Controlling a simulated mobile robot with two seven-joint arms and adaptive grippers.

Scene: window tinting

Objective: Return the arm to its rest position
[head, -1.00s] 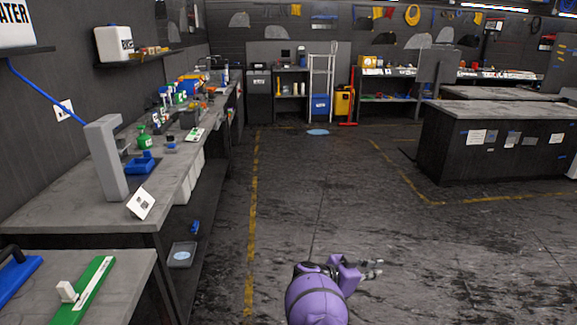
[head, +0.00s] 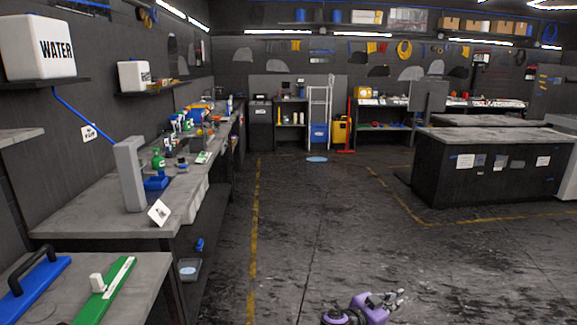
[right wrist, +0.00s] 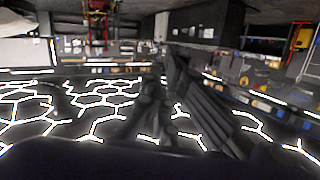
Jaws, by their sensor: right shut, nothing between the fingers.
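My right arm, purple and black, shows at the bottom of the head view. Its gripper (head: 396,299) is shut and empty, in front of the open floor and pointing to the right. In the right wrist view the dark fingers (right wrist: 185,105) fill the middle, with nothing held, and the room behind appears upside down with bright ceiling lights low in the picture. My left gripper is out of view.
A long grey workbench (head: 95,215) runs along the left wall. A nearer table (head: 140,285) holds a blue handled tool (head: 40,280) and a green-and-white tool (head: 108,288). A dark island bench (head: 490,165) stands right. The floor (head: 310,225) between is clear.

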